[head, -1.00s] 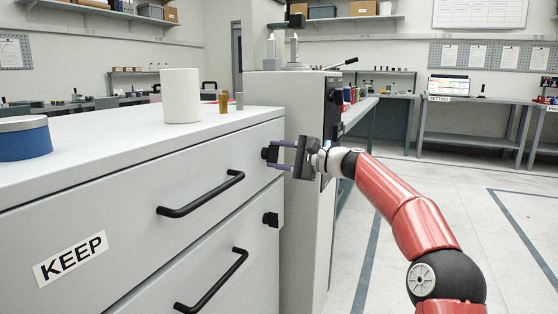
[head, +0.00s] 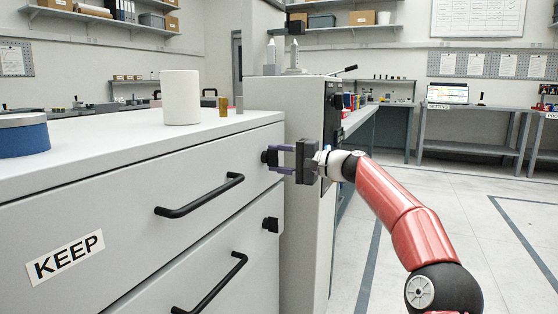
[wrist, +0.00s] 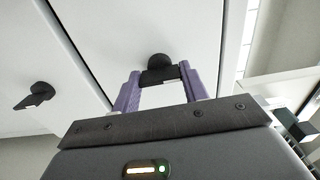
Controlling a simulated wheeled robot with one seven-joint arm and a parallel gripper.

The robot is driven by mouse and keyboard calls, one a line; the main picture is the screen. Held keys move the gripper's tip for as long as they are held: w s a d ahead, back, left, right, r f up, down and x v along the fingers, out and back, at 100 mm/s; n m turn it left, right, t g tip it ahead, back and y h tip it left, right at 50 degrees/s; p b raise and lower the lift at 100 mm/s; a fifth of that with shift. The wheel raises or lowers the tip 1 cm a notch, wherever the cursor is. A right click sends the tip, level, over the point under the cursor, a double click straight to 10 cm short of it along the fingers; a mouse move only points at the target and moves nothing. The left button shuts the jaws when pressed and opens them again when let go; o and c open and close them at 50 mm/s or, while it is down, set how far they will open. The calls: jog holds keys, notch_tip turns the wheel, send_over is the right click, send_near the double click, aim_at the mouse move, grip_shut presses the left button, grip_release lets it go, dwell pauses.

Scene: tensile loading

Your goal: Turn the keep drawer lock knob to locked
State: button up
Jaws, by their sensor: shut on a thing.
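The keep drawer is the upper drawer with the KEEP label (head: 64,257) and a black bar handle (head: 200,195). Its black lock knob (head: 267,157) is at the right end of the drawer front. My gripper (head: 279,158) reaches it from the right, its purple fingers on either side of the knob. In the wrist view the fingers (wrist: 159,84) are shut on the bar of the knob (wrist: 158,62), whose round base shows beyond them. The fingers hide part of the knob in the head view.
A second black knob (head: 270,224) and handle (head: 211,284) are on the lower drawer. A white cylinder (head: 180,97), small brass and grey pieces and a blue round container (head: 22,136) stand on the cabinet top. A grey machine (head: 308,115) stands behind my gripper.

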jog(key=o, duration=1)
jog(key=b+v, duration=0.1)
jog(key=v, duration=0.6)
jog(key=shift+s+d, duration=0.1)
jog(key=shift+d, duration=0.25)
